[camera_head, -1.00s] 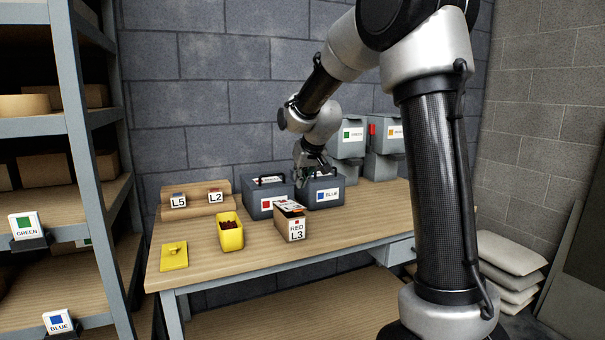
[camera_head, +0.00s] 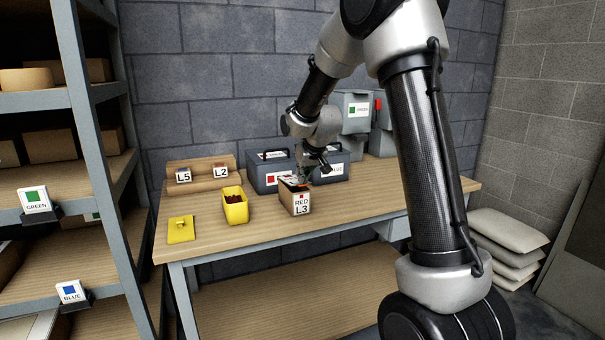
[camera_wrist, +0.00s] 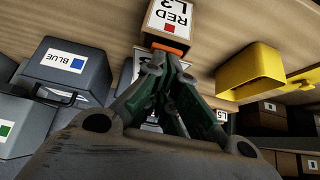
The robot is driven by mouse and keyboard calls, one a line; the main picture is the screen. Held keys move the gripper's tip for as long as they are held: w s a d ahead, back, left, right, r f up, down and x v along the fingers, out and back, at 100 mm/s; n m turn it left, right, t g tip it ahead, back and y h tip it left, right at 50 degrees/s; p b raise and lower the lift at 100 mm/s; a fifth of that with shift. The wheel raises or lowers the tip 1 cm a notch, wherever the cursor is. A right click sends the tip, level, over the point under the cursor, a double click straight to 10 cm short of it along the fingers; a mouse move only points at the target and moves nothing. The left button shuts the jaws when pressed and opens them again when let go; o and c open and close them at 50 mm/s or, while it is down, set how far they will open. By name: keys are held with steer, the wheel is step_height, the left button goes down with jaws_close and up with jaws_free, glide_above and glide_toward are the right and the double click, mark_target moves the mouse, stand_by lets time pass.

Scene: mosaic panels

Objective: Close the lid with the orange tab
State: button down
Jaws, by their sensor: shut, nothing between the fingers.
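The small cardboard box (camera_head: 296,204) labelled RED L3 stands on the bench. In the wrist view its label face (camera_wrist: 170,22) shows upside down, with an orange strip, the tab (camera_wrist: 166,46), along its edge. In the head view some orange and a dark area show at the box top, partly hidden by my gripper, so I cannot tell how far the lid is open. My gripper (camera_head: 303,182) is shut and empty at the back of the box top. In the wrist view the fingertips (camera_wrist: 164,58) are close to the orange tab; contact is unclear.
A yellow bin (camera_head: 235,208) with dark red contents stands left of the box, with a yellow lid (camera_head: 181,230) on the bench. Grey toolboxes (camera_head: 262,180) stand behind. A wooden rack (camera_head: 200,186) holds L5 and L2 labels. The bench (camera_head: 340,215) is clear to the right.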

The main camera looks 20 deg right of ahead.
steer(key=f, duration=0.1)
steer(key=s+f, duration=0.1)
steer(key=shift+f, duration=0.4)
steer(key=shift+r, duration=0.15)
steer(key=w+r+v, duration=0.1)
steer(key=v, duration=1.3)
steer(key=s+f+g, duration=0.3)
steer(key=s+f, duration=0.1)
steer(key=s, duration=0.3)
steer(key=s+r, duration=0.2)
steer(key=s, duration=2.4)
steer(key=shift+s+d+r, duration=0.2)
steer(key=shift+d+r, duration=0.05)
steer(key=shift+d, duration=0.05)
